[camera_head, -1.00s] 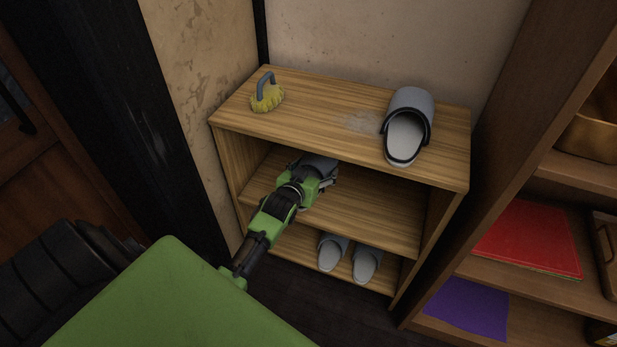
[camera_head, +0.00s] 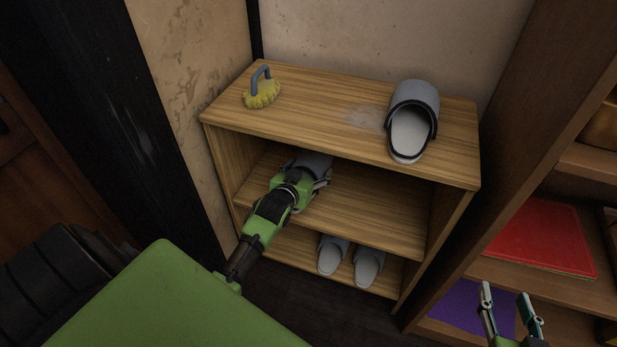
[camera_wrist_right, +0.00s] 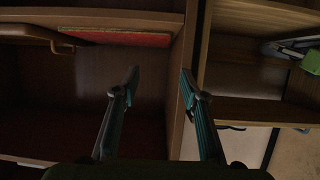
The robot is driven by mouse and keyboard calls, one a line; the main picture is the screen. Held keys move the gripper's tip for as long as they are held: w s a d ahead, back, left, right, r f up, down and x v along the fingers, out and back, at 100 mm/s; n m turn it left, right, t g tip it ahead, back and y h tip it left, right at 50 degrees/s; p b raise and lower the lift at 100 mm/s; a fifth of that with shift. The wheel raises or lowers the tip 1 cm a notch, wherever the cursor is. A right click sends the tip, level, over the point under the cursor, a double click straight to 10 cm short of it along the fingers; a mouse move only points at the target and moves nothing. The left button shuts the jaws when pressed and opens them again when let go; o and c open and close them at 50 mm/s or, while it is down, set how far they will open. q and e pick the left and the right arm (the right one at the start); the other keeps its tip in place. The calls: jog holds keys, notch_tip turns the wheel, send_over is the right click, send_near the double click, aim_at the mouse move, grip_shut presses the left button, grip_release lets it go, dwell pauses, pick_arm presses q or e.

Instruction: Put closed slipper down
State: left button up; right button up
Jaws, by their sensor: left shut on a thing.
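My left gripper (camera_head: 310,181) reaches into the middle compartment of the wooden shelf unit (camera_head: 335,135). It is shut on a grey slipper (camera_head: 314,162), which is partly hidden by the gripper and the top board. The slipper is at the middle shelf; whether it touches the board is unclear. A larger grey clog with a dark strap (camera_head: 413,115) sits on top of the unit at the right. A pair of pale grey slippers (camera_head: 350,260) stands on the bottom shelf. My right gripper (camera_head: 508,291) is open and empty at lower right; its fingers show apart in the right wrist view (camera_wrist_right: 160,78).
A yellow brush with a blue handle (camera_head: 262,90) sits on the unit's top left. A dark wooden bookcase at right holds a red flat item (camera_head: 545,238) and a purple one (camera_head: 465,303), near my right gripper. The middle shelf's right half is clear.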

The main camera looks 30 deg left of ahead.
aim_at(309, 177)
pick_arm(q)
jog(key=shift+f+b, duration=0.85)
jog(key=shift+f, duration=0.05)
jog(key=shift+f+b, duration=0.5)
jog(key=shift+b, duration=0.15)
pick_arm(e)
notch_tip(309, 177, up, 17)
jog(key=w+a+t+y, duration=0.1)
jog(key=a+t+y, duration=0.1)
jog(key=t, duration=0.6)
jog(key=shift+w+a+f+t+y, duration=0.2)
jog(key=shift+w+a+t+y, duration=0.15)
jog(key=shift+y, duration=0.15)
pick_arm(q)
jog(key=o, duration=1.1)
jog(key=shift+f, duration=0.1)
jog(key=shift+o, duration=0.2)
